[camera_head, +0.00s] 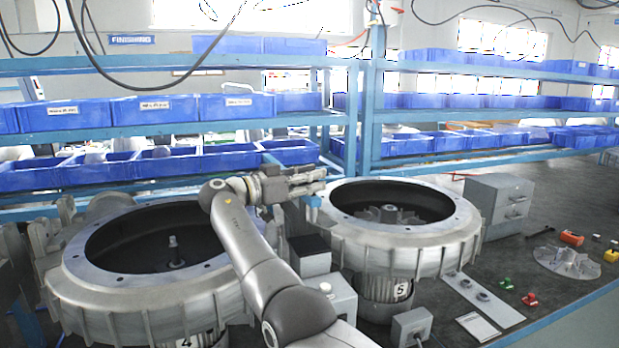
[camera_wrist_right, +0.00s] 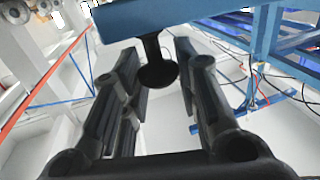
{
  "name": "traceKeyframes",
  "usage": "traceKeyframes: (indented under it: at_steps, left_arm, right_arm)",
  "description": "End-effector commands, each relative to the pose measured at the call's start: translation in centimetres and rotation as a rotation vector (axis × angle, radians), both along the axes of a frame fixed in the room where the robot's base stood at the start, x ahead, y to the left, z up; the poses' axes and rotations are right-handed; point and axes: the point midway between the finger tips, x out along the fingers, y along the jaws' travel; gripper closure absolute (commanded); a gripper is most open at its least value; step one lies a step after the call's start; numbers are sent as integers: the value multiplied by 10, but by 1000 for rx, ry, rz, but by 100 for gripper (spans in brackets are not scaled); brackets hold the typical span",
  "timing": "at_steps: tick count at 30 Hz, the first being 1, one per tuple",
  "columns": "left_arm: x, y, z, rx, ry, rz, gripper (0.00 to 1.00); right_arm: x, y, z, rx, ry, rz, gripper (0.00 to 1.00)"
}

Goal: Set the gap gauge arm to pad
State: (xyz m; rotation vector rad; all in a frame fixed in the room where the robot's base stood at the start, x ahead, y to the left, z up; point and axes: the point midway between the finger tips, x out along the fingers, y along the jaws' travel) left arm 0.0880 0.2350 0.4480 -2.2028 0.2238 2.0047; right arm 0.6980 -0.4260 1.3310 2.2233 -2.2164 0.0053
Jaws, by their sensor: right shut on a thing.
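My right gripper (camera_head: 318,182) is at the rim between the two blower housings, its fingers pointing right. A blue bar, apparently the gap gauge arm (camera_head: 313,201), shows just below the fingertips. In the right wrist view the blue bar (camera_wrist_right: 190,14) crosses the top, with a black knob (camera_wrist_right: 158,72) hanging from it between the fingers. My right gripper is shut on this knob. The fingers hide most of the gauge in the head view, and I cannot make out the pad. My left gripper is not in view.
The left blower housing (camera_head: 90,283) and right blower housing (camera_head: 455,238) stand close on both sides. Blue shelves with bins (camera_head: 240,107) rise behind. A grey drawer box (camera_head: 500,200), a plate (camera_head: 483,298) and small coloured parts lie on the dark bench to the right.

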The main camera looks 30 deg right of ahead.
Motion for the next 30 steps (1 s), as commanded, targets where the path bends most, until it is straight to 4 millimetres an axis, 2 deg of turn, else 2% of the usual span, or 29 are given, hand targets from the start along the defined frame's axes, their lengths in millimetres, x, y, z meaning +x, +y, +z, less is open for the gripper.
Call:
traceKeyframes:
  at_steps: [1,20,21,25,30]
  left_arm:
    - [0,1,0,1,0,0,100]
    - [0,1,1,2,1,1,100]
    - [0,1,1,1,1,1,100]
    - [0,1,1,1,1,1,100]
    - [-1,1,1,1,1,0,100]
  right_arm:
    - [0,0,-5,9,9,-6,100]
    - [0,0,-7,11,8,-17,100]
    - [0,0,-8,12,9,-17,66]
    - [1,0,-6,8,6,-16,49]
    - [1,0,-3,5,3,-14,48]
